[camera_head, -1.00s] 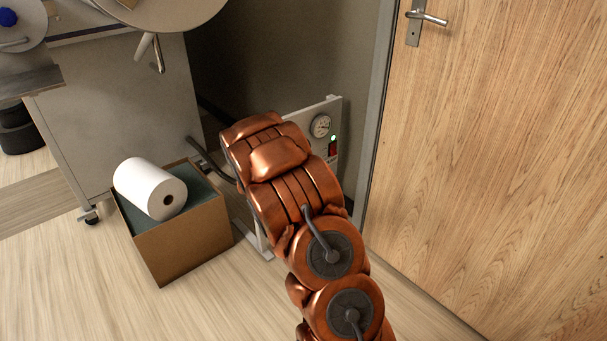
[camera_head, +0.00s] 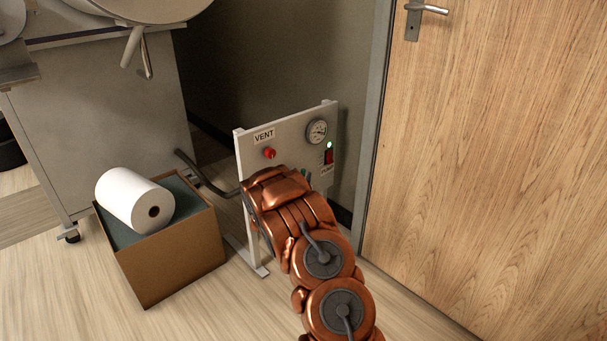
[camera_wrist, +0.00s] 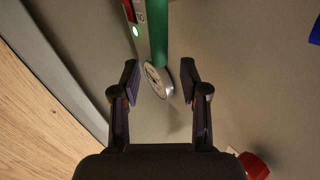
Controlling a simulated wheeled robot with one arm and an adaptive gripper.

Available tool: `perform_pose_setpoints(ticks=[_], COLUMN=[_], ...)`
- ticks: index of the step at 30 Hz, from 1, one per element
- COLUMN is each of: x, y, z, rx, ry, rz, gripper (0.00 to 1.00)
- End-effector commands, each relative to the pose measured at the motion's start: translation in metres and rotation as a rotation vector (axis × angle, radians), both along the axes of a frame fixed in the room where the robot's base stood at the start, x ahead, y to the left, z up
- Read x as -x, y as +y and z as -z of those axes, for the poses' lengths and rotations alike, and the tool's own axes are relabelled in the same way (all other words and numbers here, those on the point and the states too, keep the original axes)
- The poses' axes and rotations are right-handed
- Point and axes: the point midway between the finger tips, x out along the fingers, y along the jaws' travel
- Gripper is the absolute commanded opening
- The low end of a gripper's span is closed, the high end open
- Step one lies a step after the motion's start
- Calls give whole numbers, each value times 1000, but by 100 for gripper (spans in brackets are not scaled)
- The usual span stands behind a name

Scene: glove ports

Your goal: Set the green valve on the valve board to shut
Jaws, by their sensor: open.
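The valve board (camera_head: 287,133) is a pale upright panel on a stand, left of the door. In the wrist view the green valve's handle (camera_wrist: 156,32) is a long green bar coming down from the top edge. My gripper (camera_wrist: 159,80) is open and empty, its two fingertips left and right of the bar's lower end. I cannot tell how far it is from the bar.
The board bears a red VENT knob (camera_head: 269,153), a round gauge (camera_head: 317,131) and a red switch (camera_head: 329,156) with a lit green lamp. A cardboard box (camera_head: 172,257) with a white roll (camera_head: 135,200) stands left. A wooden door (camera_head: 490,170) is right.

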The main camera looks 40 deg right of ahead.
Motion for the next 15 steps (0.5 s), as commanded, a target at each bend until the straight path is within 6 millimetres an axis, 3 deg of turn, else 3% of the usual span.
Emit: perform_pose_setpoints(ticks=[6,15], x=[-12,-20], y=[-23,-35], z=[2,1], rx=[0,0], ry=[-1,1], rz=[2,1], gripper=[44,44])
